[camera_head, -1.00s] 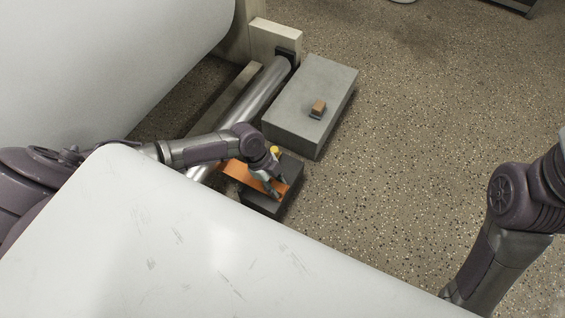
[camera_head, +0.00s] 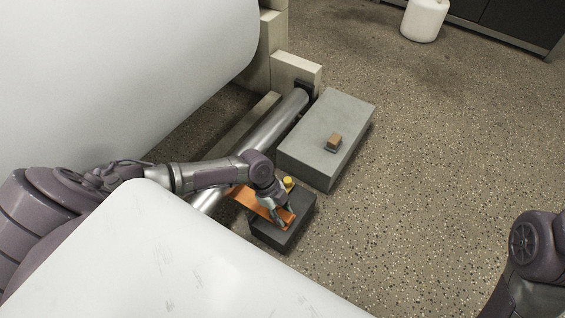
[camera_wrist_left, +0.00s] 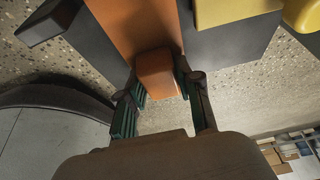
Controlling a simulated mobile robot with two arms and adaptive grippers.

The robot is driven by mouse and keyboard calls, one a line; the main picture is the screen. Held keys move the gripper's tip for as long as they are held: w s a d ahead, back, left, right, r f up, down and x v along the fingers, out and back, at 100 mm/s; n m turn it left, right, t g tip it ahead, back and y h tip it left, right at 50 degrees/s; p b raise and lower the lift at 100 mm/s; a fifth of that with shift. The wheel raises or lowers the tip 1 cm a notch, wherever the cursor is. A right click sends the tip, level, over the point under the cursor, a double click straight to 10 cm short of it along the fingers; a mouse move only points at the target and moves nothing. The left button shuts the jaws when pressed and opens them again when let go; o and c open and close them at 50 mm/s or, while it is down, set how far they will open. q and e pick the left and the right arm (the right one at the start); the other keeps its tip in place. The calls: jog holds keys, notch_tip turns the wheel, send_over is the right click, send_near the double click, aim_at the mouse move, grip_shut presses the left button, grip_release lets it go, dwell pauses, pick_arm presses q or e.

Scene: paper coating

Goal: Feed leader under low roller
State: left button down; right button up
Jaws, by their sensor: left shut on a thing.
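The orange leader (camera_head: 262,205) is a flat strip slanting from near the low roller across a dark block. It also shows in the left wrist view (camera_wrist_left: 138,22), with a thick orange end (camera_wrist_left: 157,74) between my fingers. My left gripper (camera_head: 284,220) is shut on that end, above the dark block (camera_head: 298,206). The low roller (camera_head: 262,132) is a shiny metal cylinder close to the floor, partly hidden by my left arm. I cannot tell whether the strip's far end passes under it. My right arm shows at the lower right, but its gripper is out of view.
A grey block (camera_head: 318,125) with a small brown-topped item (camera_head: 333,142) stands beside the roller's end. A yellow piece (camera_head: 288,183) is by the dark block. Large white rolls fill the upper left (camera_head: 110,70) and bottom (camera_head: 150,260). Speckled floor is clear to the right.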

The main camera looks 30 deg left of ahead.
pick_arm(q)
jog(key=c, duration=0.7)
grip_release()
